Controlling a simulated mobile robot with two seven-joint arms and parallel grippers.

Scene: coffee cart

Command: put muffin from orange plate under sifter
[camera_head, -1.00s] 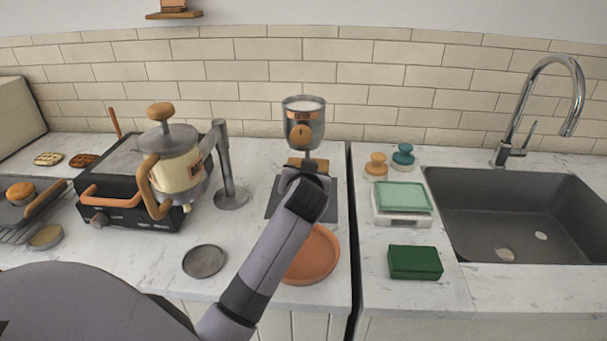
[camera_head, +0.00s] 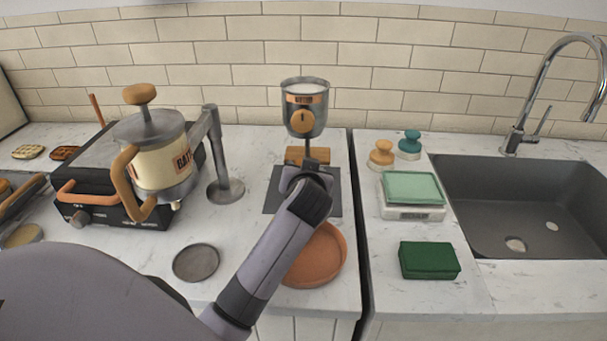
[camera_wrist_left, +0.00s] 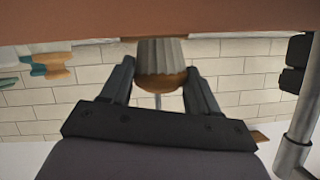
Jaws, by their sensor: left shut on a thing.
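The sifter (camera_head: 305,115) is a metal cup with a wooden knob, set above a dark square base (camera_head: 274,195). The orange plate (camera_head: 318,262) lies on the counter in front of it, partly hidden by my left arm. My left gripper (camera_head: 305,178) is in front of the sifter, beyond most of the plate, and its fingers are hard to see there. In the left wrist view, which is upside down, the gripper (camera_wrist_left: 158,75) is shut on the muffin (camera_wrist_left: 165,52). The muffin has a pale pleated wrapper and a brown top.
A batter dispenser (camera_head: 160,165) with its metal stand and a black waffle maker (camera_head: 110,205) stand left. A dark round disc (camera_head: 196,262) lies left of the plate. Right are a scale (camera_head: 413,195), a green sponge (camera_head: 429,260), stampers (camera_head: 381,153) and the sink (camera_head: 535,215).

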